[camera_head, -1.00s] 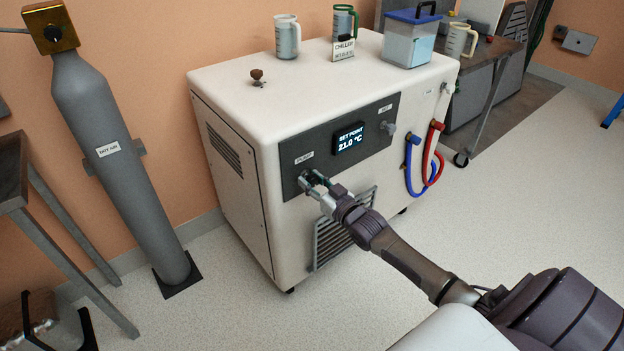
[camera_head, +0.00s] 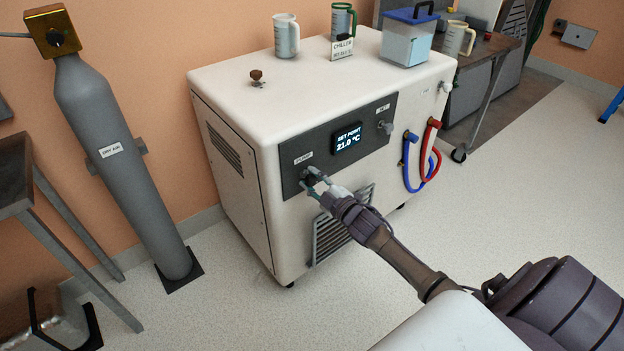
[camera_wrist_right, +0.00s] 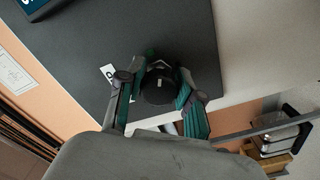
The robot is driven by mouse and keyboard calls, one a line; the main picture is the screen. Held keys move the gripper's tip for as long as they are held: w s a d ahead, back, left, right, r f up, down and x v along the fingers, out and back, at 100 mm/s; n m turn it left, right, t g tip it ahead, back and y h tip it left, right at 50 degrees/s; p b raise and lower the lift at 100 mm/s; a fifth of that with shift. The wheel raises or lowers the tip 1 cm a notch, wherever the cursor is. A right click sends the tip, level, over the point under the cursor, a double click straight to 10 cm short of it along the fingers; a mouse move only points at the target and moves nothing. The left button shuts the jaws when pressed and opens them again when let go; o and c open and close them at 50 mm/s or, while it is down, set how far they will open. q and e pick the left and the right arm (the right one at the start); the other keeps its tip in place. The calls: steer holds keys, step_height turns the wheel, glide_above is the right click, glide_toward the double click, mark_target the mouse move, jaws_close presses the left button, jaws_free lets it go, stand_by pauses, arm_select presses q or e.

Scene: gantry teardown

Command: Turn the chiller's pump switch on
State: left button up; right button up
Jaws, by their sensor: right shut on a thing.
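The white chiller (camera_head: 240,112) stands against the wall with a dark front panel (camera_head: 357,155). Its display reads "SET POINT 21.0 °C". The pump switch, a round black knob, sits under the "PUMP" label at the panel's left end. In the right wrist view the knob (camera_wrist_right: 158,87) shows a short pale mark on its face. My right gripper (camera_head: 312,183) is at the panel with its fingers shut on either side of the knob; the right wrist view shows the fingers (camera_wrist_right: 160,95) around it. My left gripper is not in view.
Jugs (camera_head: 287,38) and a blue-lidded container (camera_head: 408,40) stand on the chiller's top. Red and blue hoses (camera_head: 431,155) hang at its right. A grey gas cylinder (camera_head: 120,160) leans at the left. The floor in front is clear.

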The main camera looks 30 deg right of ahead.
steer(key=n, duration=0.3)
steer(key=shift+n, duration=0.4)
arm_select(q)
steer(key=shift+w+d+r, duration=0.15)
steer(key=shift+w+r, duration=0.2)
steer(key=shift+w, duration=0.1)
arm_select(e)
steer(key=shift+n, duration=0.6)
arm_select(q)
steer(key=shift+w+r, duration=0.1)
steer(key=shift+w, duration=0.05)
arm_select(e)
steer(key=o, duration=1.2)
steer(key=shift+c, duration=0.2)
steer(key=shift+s, duration=0.1)
steer(key=s+d, duration=0.1)
steer(key=s, duration=1)
steer(key=shift+s, duration=0.4)
